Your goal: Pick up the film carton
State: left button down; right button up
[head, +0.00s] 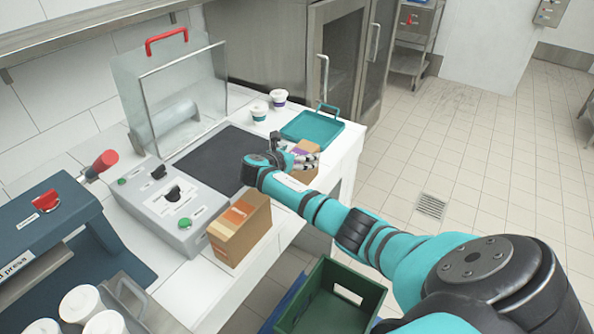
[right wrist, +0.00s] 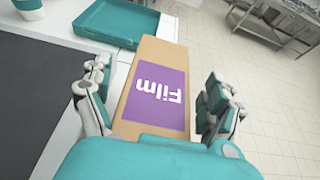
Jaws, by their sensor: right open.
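The film carton (right wrist: 158,92) is a brown box with a purple "Film" label. In the right wrist view it lies between the two fingers of my right gripper (right wrist: 160,105). The fingers are spread on either side, with a gap visible at the right finger; I cannot tell if the left finger touches. In the head view the carton (head: 305,150) stands at the counter's right edge, partly hidden by my right gripper (head: 292,158). My left gripper is not in view.
A teal tray (head: 312,128) sits just behind the carton. A brown and orange carton (head: 240,228) stands nearer on the counter, beside a grey control box (head: 172,205). Two cups (head: 279,98) stand at the back. A green crate (head: 330,300) is below the counter edge.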

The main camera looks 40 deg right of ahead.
jog(key=shift+c, duration=0.2)
jog(key=shift+s+a, duration=0.1)
jog(key=c, duration=1.6)
jog(key=shift+c, duration=0.6)
jog(key=shift+r, duration=0.1)
